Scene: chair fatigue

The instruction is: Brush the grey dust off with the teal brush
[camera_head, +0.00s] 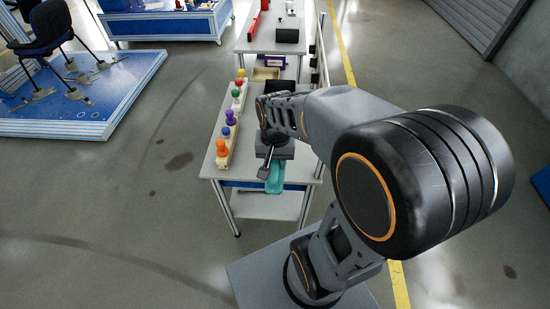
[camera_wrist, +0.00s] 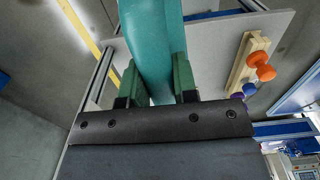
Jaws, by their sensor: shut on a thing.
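The teal brush (camera_wrist: 150,40) runs up the middle of the wrist view between the two green fingers of my gripper (camera_wrist: 156,82), which is shut on it. Its far end is cut off by the frame's top edge. In the head view the teal brush (camera_head: 275,181) shows below my gripper (camera_head: 270,166), near the front edge of the grey table (camera_head: 213,172). I cannot tell whether the brush touches the tabletop. I cannot make out the grey dust in either view; my arm hides part of the table.
A wooden rack (camera_head: 233,130) with several coloured knobs stands along the table's left side; its orange knob (camera_wrist: 265,72) shows in the wrist view. A shallow wooden tray (camera_head: 265,74) is at the far end. A second table (camera_head: 268,40) stands beyond. Open floor lies left.

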